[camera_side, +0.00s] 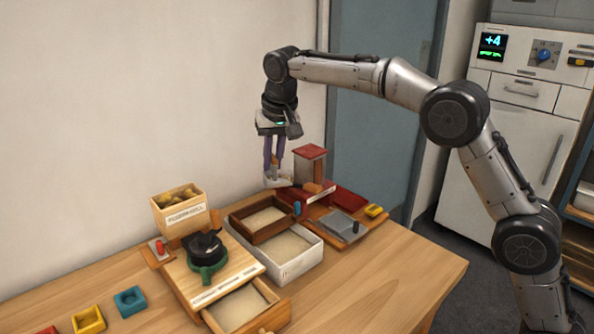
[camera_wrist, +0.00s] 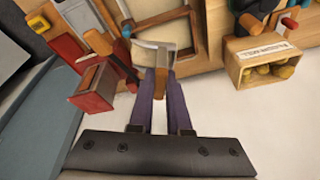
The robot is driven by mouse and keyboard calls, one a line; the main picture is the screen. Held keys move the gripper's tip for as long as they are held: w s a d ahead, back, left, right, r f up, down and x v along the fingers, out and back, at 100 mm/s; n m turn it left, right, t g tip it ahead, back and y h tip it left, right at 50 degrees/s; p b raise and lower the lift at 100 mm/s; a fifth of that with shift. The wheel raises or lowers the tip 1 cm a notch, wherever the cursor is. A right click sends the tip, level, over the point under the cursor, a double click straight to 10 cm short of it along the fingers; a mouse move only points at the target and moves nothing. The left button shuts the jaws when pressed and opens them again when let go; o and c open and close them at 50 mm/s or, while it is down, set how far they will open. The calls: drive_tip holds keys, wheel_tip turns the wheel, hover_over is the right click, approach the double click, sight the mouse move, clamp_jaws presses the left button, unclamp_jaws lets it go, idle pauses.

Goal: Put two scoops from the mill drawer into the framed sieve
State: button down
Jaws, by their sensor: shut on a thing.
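My gripper (camera_side: 275,165) is shut on the scoop (camera_side: 277,181), with its purple fingers pointing down. In the wrist view the pale scoop (camera_wrist: 156,54) sits at the fingertips, its brown handle between them; I cannot tell whether it holds flour. The framed sieve (camera_side: 240,222) has a brown wooden frame with pale flour-like material inside. It rests over a white bin (camera_side: 289,272), and the scoop is above and behind its far side. The mill drawer (camera_side: 277,316) is pulled out at the front and has pale flour in it.
The mill (camera_side: 206,250) with its dark crank and a chestnut hopper box (camera_side: 181,213) stands left of the sieve. A red-topped wooden post (camera_side: 311,166) stands close right of my gripper. A grey plate (camera_side: 340,228) lies right. The table's front right is clear.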

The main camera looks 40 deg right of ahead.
sight(280, 181)
drive_tip(key=shift+w+f+m, duration=1.5)
drive_tip(key=shift+w+f, duration=1.4)
drive_tip(key=shift+f, duration=0.35)
drive_tip(key=shift+s+d+f+m+t+y, duration=0.25)
drive_tip(key=shift+s+d+t+y, duration=0.35)
drive_tip(key=shift+t+y, duration=0.35)
drive_tip(key=shift+s+d+f+m+t+y, duration=0.2)
drive_tip(key=shift+s+d+t+y, duration=0.4)
drive_tip(key=shift+t+y, duration=0.3)
drive_tip(key=shift+s+d+f+m+t+y, duration=0.25)
drive_tip(key=shift+s+d+t+y, duration=0.3)
drive_tip(key=shift+t+y, duration=0.35)
drive_tip(key=shift+d, duration=0.1)
drive_tip(key=shift+w, duration=0.1)
drive_tip(key=shift+w+a+r+n+g+h, duration=0.25)
drive_tip(key=shift+w+a+g+h, duration=0.3)
drive_tip(key=shift+a+g+h, duration=0.3)
drive_tip(key=shift+w+a+r+n+g+h, duration=0.2)
drive_tip(key=shift+w+a+g+h, duration=0.4)
drive_tip(key=shift+g+h, duration=0.45)
drive_tip(key=shift+w+a+r+n+g+h, duration=0.25)
drive_tip(key=shift+w+a+g+h, duration=0.4)
drive_tip(key=shift+h, duration=0.5)
